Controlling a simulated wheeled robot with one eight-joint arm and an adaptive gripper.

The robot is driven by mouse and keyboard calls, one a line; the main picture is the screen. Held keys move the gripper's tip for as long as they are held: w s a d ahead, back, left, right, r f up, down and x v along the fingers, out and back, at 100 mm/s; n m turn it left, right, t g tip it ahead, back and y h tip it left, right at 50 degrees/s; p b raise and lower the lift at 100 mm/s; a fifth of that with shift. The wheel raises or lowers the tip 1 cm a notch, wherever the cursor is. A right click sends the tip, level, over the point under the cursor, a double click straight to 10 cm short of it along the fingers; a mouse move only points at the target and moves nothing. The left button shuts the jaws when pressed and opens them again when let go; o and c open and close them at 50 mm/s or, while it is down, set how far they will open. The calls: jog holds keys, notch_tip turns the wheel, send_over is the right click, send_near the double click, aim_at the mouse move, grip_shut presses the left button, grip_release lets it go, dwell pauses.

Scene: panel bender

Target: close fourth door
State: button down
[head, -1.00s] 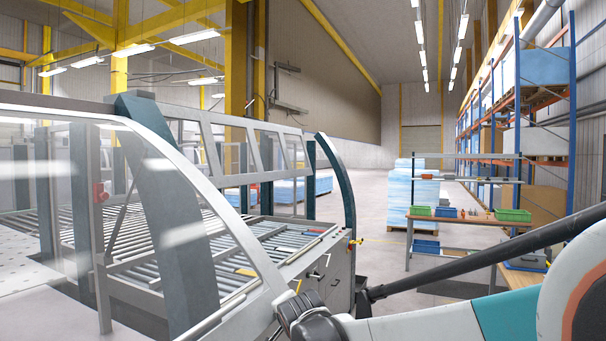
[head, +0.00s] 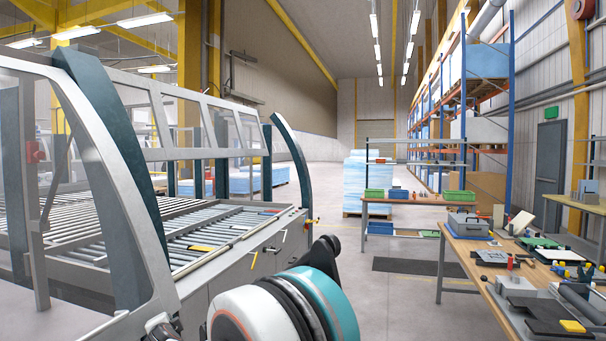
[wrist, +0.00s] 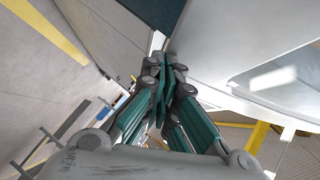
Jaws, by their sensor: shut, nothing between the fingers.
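The panel bender (head: 130,215) stands on the left in the head view, with a roller bed and a white-and-teal frame. The fingertips are close to the edge of a pale grey panel (wrist: 215,45); contact is unclear. In the head view my own arm hides part of the cabinet front.
A workbench (head: 490,270) with tools and trays stands at the right. A second bench (head: 400,200) with green and blue bins stands farther back. A dark mat (head: 418,267) lies on the floor. The aisle between bender and benches is clear.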

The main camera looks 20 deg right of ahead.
jog(key=w+a+f+b, duration=0.2)
jog(key=w+a+f, duration=0.4)
jog(key=a, duration=0.3)
jog(key=shift+w+f, duration=0.25)
jog(key=shift+f, duration=0.1)
jog(key=shift+d, duration=0.1)
